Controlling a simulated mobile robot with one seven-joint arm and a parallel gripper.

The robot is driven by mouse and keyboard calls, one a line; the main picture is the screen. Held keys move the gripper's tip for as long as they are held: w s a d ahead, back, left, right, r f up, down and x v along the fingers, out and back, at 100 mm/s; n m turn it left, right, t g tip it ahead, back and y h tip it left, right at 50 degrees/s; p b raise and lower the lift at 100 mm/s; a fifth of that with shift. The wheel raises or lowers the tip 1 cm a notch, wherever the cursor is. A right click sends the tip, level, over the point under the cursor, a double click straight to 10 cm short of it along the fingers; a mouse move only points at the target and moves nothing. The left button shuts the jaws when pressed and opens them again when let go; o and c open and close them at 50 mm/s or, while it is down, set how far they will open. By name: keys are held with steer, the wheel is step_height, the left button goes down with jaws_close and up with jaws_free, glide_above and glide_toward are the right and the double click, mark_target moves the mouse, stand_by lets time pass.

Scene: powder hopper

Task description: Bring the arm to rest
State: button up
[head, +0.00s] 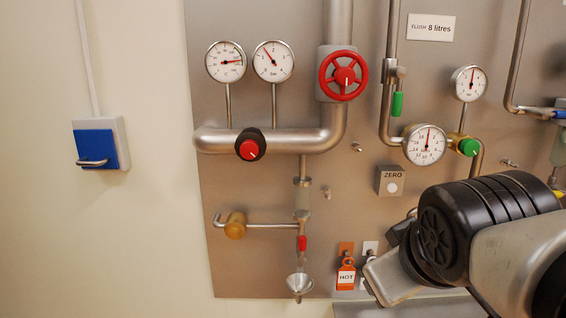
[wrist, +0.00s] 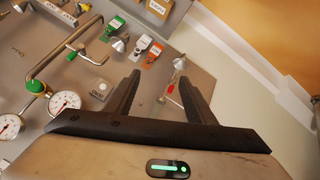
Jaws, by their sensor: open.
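My gripper (wrist: 159,76) shows in the wrist view with its two dark fingers spread wide apart and nothing between them. Beyond the fingers is the lower part of the grey panel, with a small red-handled valve (wrist: 171,88) and a metal funnel (wrist: 179,63) showing in the gap. In the head view my arm fills the lower right, in front of the panel (head: 270,190). The fingers cannot be made out clearly there, and the arm hides part of the panel's lower right.
An orange HOT tag (head: 346,273) hangs low. A blue wall box (head: 97,148) is at left; the wall between is clear.

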steer(key=s+a+f+m+g+y+p, duration=0.1)
steer(key=s+a+f+m+g+p, duration=0.1)
steer(key=s+a+f+m+g, duration=0.25)
step_height(320, 180, up, 18)
steer(key=d+t+p, duration=0.2)
steer(key=p, duration=1.5)
steer(key=shift+s, duration=0.3)
